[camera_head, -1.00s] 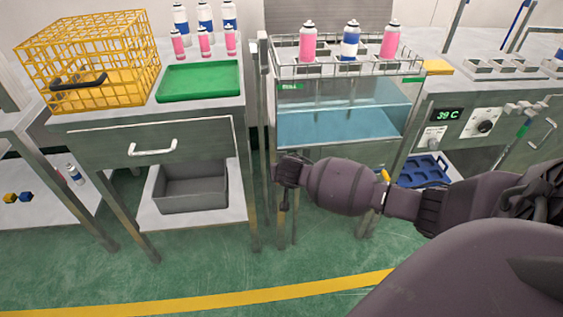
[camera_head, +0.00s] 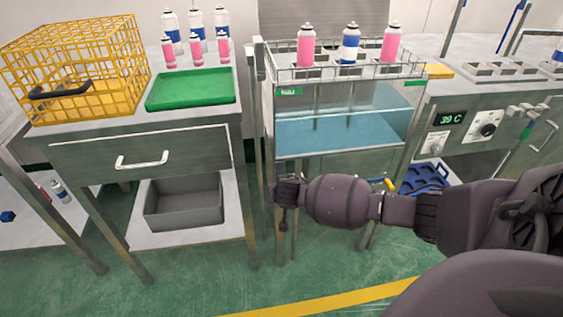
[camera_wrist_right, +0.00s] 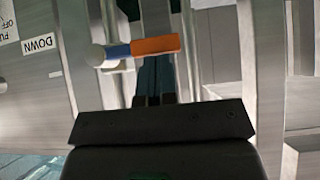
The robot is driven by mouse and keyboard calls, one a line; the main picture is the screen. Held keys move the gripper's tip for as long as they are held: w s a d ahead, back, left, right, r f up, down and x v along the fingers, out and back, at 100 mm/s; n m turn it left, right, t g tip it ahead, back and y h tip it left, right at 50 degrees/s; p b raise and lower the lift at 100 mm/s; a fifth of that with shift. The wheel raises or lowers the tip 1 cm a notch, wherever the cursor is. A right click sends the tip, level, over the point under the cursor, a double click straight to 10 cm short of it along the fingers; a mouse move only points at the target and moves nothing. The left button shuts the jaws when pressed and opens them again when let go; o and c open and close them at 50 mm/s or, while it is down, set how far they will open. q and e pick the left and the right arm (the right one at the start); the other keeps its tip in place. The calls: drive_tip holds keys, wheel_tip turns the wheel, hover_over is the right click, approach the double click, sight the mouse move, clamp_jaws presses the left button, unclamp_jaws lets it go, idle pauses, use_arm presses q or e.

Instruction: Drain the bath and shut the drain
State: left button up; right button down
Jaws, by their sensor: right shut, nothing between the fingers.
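The bath (camera_head: 290,117) is a clear tank on a metal stand, partly filled with blue water (camera_head: 335,132). My right arm crosses low in front of it from the right. My right gripper (camera_head: 284,193) is by the stand's front left leg, below the tank, shut and empty. In the right wrist view the gripper (camera_wrist_right: 155,100) points at a lever with an orange grip and a blue band (camera_wrist_right: 150,48). The fingertips are just short of the lever, with no clear contact. Which way the drain is set cannot be told. My left gripper is not in view.
A rack (camera_head: 338,72) with three cans sits over the bath. A drawer bench (camera_head: 200,152) at left carries a yellow cage (camera_head: 75,70) and a green tray (camera_head: 190,90). A heater panel (camera_head: 462,130) reads 39 C. In the wrist view a "DOWN" label (camera_wrist_right: 38,43) is near the lever.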

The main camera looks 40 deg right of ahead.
drive_tip(key=shift+a+f, duration=0.1)
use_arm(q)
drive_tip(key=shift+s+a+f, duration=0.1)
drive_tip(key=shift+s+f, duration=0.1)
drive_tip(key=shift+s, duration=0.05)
use_arm(e)
drive_tip(key=shift+f, duration=0.15)
